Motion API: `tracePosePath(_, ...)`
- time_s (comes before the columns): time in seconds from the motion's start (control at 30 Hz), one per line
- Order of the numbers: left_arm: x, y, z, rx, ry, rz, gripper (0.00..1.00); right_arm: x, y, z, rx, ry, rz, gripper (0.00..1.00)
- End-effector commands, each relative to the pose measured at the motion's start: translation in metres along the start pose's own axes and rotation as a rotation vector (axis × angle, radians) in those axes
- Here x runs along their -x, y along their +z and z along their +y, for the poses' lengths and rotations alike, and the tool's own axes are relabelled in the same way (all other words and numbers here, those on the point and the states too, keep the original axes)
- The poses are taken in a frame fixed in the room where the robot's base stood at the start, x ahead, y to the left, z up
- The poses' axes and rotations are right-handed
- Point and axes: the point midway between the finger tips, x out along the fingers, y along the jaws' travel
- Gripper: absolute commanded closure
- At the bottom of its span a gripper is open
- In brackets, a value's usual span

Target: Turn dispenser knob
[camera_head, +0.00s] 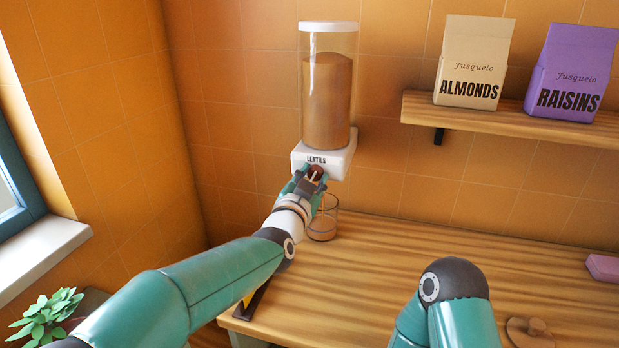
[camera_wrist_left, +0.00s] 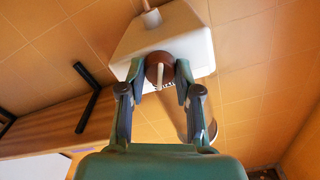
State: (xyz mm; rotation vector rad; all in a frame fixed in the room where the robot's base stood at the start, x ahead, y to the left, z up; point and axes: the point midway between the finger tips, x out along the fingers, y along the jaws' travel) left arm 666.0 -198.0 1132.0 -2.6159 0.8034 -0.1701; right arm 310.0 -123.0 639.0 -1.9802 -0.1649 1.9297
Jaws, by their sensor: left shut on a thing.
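The dispenser (camera_head: 327,100) is a clear cylinder with a white lid and a white base marked LENTILS, mounted on the tiled wall and holding brown lentils. Its round brown knob (camera_wrist_left: 158,62), with a pale bar across it, is on the front of the base. My left gripper (camera_head: 314,181) is shut on the knob, one finger on each side of it in the left wrist view (camera_wrist_left: 161,75). My right gripper is out of view.
The wooden counter (camera_head: 400,265) is mostly clear. A round wooden lid (camera_head: 530,332) and a pink block (camera_head: 603,267) lie at its right. Almonds (camera_head: 470,65) and raisins (camera_head: 570,75) packs stand on a wall shelf (camera_head: 490,115). A plant (camera_head: 45,315) is at lower left.

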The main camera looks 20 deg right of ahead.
Motion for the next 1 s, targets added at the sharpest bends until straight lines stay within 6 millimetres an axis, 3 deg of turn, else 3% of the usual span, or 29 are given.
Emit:
tracePosePath(0.27, 0.0, 0.001, -0.001, -0.004, -0.003, 0.0, 1.0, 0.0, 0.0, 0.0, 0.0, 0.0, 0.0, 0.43)
tracePosePath(0.3, 0.0, 0.001, -0.001, -0.004, -0.003, 0.0, 0.62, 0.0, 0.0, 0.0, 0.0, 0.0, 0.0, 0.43)
tracePosePath(0.43, 0.0, 0.001, -0.001, -0.004, -0.002, 0.0, 0.42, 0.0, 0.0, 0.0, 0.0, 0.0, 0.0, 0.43)
tracePosePath(0.77, 0.001, 0.0, 0.0, -0.003, 0.0, 0.0, 0.42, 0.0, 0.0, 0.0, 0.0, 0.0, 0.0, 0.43)
tracePosePath(1.0, 0.017, 0.0, -0.001, -0.004, 0.0, 0.0, 0.42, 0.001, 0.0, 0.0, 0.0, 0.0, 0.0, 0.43)
